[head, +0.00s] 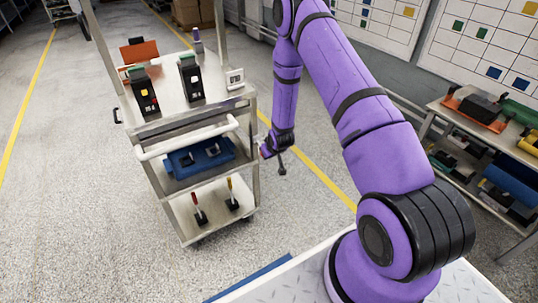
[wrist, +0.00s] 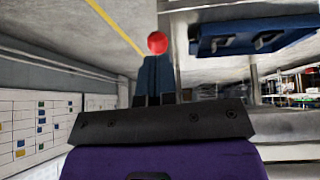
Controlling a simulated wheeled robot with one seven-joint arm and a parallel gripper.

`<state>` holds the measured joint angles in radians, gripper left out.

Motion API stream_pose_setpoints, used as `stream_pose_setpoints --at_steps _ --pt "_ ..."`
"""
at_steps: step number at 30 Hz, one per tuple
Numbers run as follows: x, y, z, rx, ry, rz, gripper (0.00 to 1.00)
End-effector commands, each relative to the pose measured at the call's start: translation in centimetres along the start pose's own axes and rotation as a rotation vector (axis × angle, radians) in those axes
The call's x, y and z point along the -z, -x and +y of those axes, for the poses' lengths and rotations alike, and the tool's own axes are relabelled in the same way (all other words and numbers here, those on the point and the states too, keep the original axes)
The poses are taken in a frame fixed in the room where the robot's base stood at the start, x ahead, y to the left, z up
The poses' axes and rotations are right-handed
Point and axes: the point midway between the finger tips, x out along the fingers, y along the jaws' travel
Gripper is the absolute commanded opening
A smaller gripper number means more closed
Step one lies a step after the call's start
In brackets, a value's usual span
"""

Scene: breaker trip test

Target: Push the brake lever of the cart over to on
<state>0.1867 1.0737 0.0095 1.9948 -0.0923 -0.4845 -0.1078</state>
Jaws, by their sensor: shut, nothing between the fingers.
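The cart (head: 253,170) stands left of my arm in the head view, with an upper deck and two shelves. In the wrist view a round red knob (wrist: 157,43) shows just past my fingertips; it looks like the end of the brake lever. The rest of that lever is hidden behind the fingers, so its position cannot be read. My gripper (head: 264,151) is low beside the cart's right post. In the wrist view its dark blue fingers (wrist: 155,68) are together and empty. I cannot tell whether they touch the knob.
The cart carries black breaker units (head: 190,78) on top, a blue tray (head: 207,158) in the middle, and red- and yellow-handled levers (head: 195,206) below. A workbench (head: 460,113) with parts stands right. Floor left of the cart is clear.

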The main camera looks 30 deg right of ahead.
Motion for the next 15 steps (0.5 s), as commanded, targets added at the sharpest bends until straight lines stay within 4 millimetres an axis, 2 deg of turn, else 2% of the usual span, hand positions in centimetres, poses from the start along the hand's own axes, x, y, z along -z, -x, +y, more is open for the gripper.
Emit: stream_pose_setpoints --at_steps 15 --pt "-4.4 5.9 -0.1 0.0 -0.001 -0.001 0.0"
